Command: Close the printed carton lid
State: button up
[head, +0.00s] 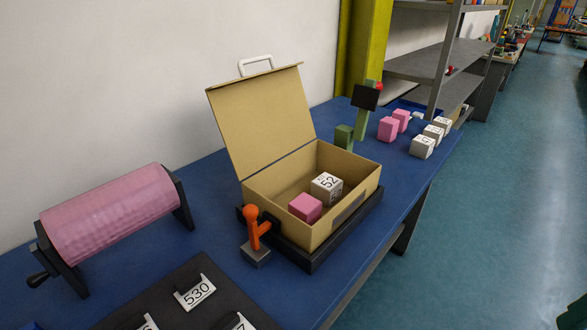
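The printed carton (258,203) is a tan box in a black tray (314,258) on the blue table. Its lid (262,117) stands open, hinged at the back edge and tilted away, with a white handle (256,64) at its top edge. Inside the carton lie a pink block (305,207) and a white block (327,187) printed with 52. No print shows on the lid's inner face; its outer face is hidden. My gripper is not in this view.
An orange lever (254,232) stands at the carton's front left corner. A pink roller (110,212) with a crank is at left. A green post (362,118), pink blocks (389,128) and white blocks (423,146) stand behind. Numbered cards (195,292) lie in front. The wall is close behind the lid.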

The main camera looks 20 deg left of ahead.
aim_at(262, 119)
jog(key=z, duration=1.25)
jog(key=i, duration=1.2)
jog(key=u, duration=3.05)
